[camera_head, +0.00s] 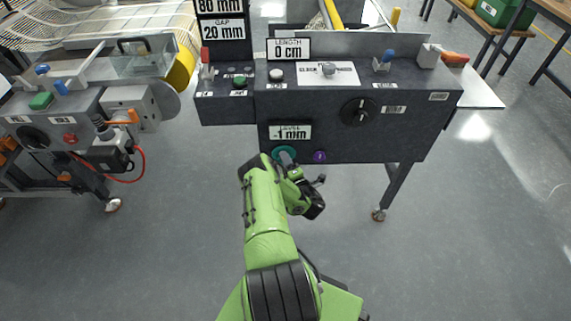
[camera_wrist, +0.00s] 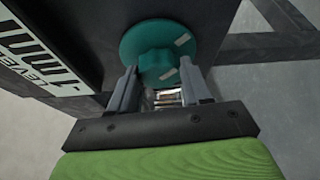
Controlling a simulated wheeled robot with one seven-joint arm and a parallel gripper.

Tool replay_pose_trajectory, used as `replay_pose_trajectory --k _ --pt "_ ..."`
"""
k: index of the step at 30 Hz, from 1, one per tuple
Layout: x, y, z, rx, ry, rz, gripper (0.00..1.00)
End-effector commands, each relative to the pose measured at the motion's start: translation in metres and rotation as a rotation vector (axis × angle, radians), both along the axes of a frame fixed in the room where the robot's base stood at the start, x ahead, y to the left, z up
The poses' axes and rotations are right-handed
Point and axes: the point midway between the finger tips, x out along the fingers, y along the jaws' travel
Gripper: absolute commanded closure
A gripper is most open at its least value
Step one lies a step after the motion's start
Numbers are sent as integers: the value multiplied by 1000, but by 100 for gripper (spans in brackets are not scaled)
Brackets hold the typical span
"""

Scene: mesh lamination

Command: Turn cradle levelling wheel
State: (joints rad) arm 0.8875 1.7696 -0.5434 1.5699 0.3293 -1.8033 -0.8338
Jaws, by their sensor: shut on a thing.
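The teal levelling wheel (camera_head: 279,151) sits low on the front of the dark machine panel, under a display that appears to read -1 mm (camera_head: 290,132). In the wrist view the wheel (camera_wrist: 150,35) is a round disc with a raised central hub and pale marks. My gripper (camera_wrist: 159,80) has its two grey fingers on either side of the hub, shut on it. In the head view my gripper (camera_head: 286,160) partly covers the wheel.
A purple knob (camera_head: 320,157) is close to the right of the wheel. A black dial (camera_head: 360,112) is higher on the panel. A machine leg (camera_head: 392,190) stands at right. Another machine (camera_head: 75,125) with a red cable is at left. Floor is clear around my arm.

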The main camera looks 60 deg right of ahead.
Motion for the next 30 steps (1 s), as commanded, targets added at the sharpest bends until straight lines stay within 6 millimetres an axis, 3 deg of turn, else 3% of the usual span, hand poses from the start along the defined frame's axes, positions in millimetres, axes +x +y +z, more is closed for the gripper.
replay_pose_trajectory --k 15,30 --pt "-1 0 -3 154 -301 -2 82" --pt "0 0 -3 187 -360 -2 82"
